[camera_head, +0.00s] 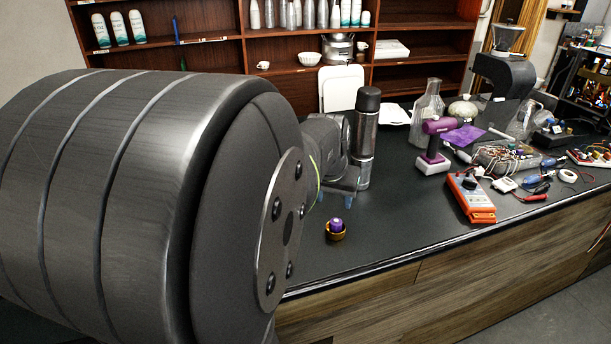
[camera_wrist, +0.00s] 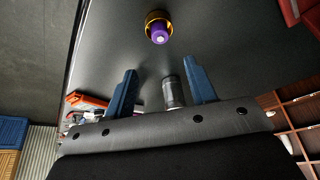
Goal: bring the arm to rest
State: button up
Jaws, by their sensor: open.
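My arm fills the left of the head view. My gripper (camera_head: 342,196) is beyond it above the dark counter, mostly hidden by my own links. In the wrist view its two blue fingers (camera_wrist: 157,85) stand apart with nothing held between them. A small purple piece (camera_head: 337,225) sits in a gold ring-shaped holder (camera_head: 335,235) on the counter, just in front of the gripper. Both show in the wrist view, the purple piece (camera_wrist: 159,34) inside the gold holder (camera_wrist: 150,17), beyond the fingertips and apart from them.
A dark cylinder (camera_head: 365,140) stands close beside the gripper. Right of it are a purple drill (camera_head: 436,140), a glass flask (camera_head: 428,108), an orange meter (camera_head: 470,198) and wired parts (camera_head: 505,158). The counter (camera_head: 400,222) is clear around the gold holder. Wooden shelves (camera_head: 420,45) stand behind.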

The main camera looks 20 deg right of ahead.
aim_at(336, 222)
jog(key=x, duration=1.2)
jog(key=shift+f, duration=0.1)
jog(key=shift+r, duration=1.4)
jog(key=shift+f, duration=0.15)
